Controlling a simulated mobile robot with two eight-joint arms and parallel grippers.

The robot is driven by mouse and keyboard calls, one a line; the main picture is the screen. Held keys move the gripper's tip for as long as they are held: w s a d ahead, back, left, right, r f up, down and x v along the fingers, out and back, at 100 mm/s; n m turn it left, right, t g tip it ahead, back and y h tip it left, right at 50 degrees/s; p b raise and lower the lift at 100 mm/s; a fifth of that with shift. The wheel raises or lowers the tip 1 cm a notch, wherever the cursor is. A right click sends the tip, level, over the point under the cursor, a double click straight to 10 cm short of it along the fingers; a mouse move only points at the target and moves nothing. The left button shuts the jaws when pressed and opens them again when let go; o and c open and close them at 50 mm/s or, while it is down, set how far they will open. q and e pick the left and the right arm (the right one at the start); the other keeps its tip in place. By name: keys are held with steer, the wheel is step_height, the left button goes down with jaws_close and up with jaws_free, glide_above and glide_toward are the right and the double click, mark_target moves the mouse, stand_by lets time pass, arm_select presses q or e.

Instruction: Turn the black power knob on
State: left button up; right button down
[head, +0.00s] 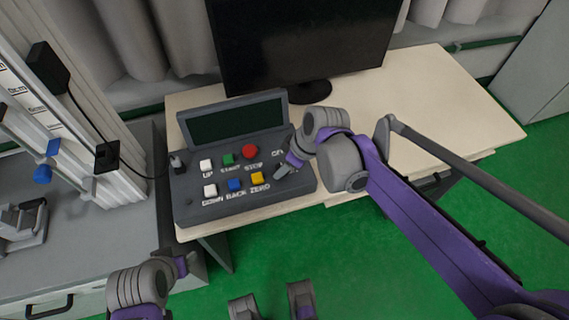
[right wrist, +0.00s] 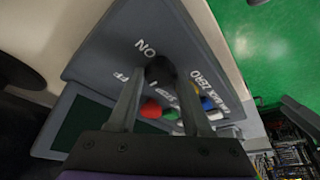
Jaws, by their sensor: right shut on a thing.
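The dark grey control panel (head: 245,205) sits on the cream desk with a dark display and coloured buttons. The black power knob (right wrist: 160,69) shows in the right wrist view, beside the white ON label and partly cut-off OFF lettering. My right gripper (right wrist: 158,82) is shut on the knob, one finger on each side. In the head view the right gripper (head: 284,172) is at the panel's right end and hides the knob. The knob's pointing direction is unclear. Part of my left gripper (head: 183,265) shows low at the left, away from the panel; its jaws are unclear.
White, green, red, blue and yellow buttons (head: 235,184) lie left of the knob. A black monitor (head: 300,45) stands behind the panel. A tower with a scale (head: 60,110) and a cable stands at the left. The desk's right side (head: 450,100) is clear.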

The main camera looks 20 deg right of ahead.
steer(key=shift+m, duration=0.4)
steer(key=m+t+h+p, duration=0.1)
steer(key=m, duration=0.2)
steer(key=shift+a+r+p, duration=0.1)
steer(key=shift+a+p, duration=0.05)
steer(key=shift+p, duration=0.15)
steer(key=m+h, duration=0.1)
steer(key=m, duration=0.1)
steer(key=m+p, duration=0.1)
steer(key=m, duration=0.1)
steer(key=shift+s+a+t+h, duration=0.1)
steer(key=shift+a+t+h, duration=0.05)
steer(key=shift+t+h, duration=0.2)
steer(key=m+h+p, duration=0.1)
steer(key=m+h, duration=0.1)
steer(key=m, duration=0.3)
steer(key=shift+a, duration=0.1)
steer(key=m, duration=0.2)
steer(key=m+g+h+p, duration=0.1)
steer(key=m, duration=0.2)
steer(key=shift+h, duration=0.25)
steer(key=shift+g, duration=0.25)
steer(key=shift+c, duration=1.7)
jaws_free()
